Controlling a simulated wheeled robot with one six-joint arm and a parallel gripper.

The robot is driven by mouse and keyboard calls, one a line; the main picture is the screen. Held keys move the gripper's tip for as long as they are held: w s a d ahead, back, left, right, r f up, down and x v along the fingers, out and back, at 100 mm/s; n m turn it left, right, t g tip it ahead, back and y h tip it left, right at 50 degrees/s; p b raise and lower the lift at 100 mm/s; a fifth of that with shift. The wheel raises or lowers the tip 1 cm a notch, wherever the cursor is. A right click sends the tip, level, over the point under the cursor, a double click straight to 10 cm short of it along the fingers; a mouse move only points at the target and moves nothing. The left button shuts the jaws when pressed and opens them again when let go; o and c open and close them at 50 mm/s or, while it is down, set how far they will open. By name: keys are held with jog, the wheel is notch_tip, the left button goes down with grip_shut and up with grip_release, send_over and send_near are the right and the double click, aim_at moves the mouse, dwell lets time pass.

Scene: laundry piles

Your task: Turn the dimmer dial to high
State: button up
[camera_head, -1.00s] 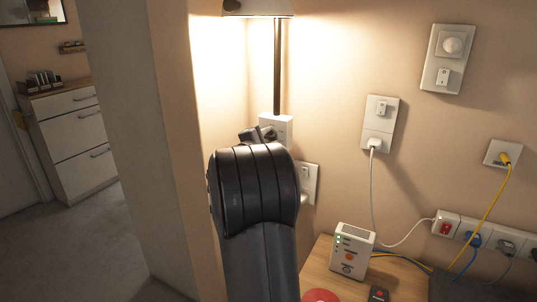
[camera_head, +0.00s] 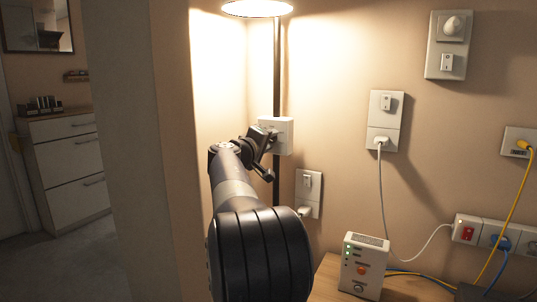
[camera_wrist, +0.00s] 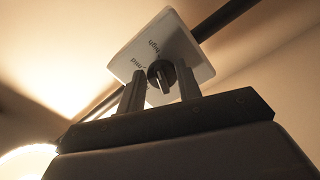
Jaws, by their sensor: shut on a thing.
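The dimmer is a white box (camera_head: 283,133) on the dark lamp pole, in the middle of the head view. In the wrist view the white box (camera_wrist: 190,50) appears tilted, with printed words, "high" and "mid" among them, beside a black round dial (camera_wrist: 161,76). My gripper (camera_wrist: 160,72) has one finger on each side of the dial and is shut on it. In the head view my gripper (camera_head: 266,142) reaches the box's left side and hides the dial there.
The lamp shade (camera_head: 257,8) glows above the box. A wall corner (camera_head: 175,150) stands close left of my arm. Wall plates (camera_head: 385,108) and a small white device (camera_head: 362,262) on a wooden top are at the right, with loose cables.

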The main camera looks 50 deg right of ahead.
jog(key=shift+f+m+b, duration=0.15)
jog(key=shift+m+b, duration=0.45)
jog(key=shift+b, duration=0.05)
jog(key=o, duration=1)
jog(key=shift+c, duration=0.2)
jog(key=v, duration=1)
jog(key=shift+a+p, duration=0.3)
jog(key=shift+a, duration=0.1)
jog(key=shift+d, duration=0.1)
jog(key=x, duration=1)
jog(key=shift+d+b, duration=0.3)
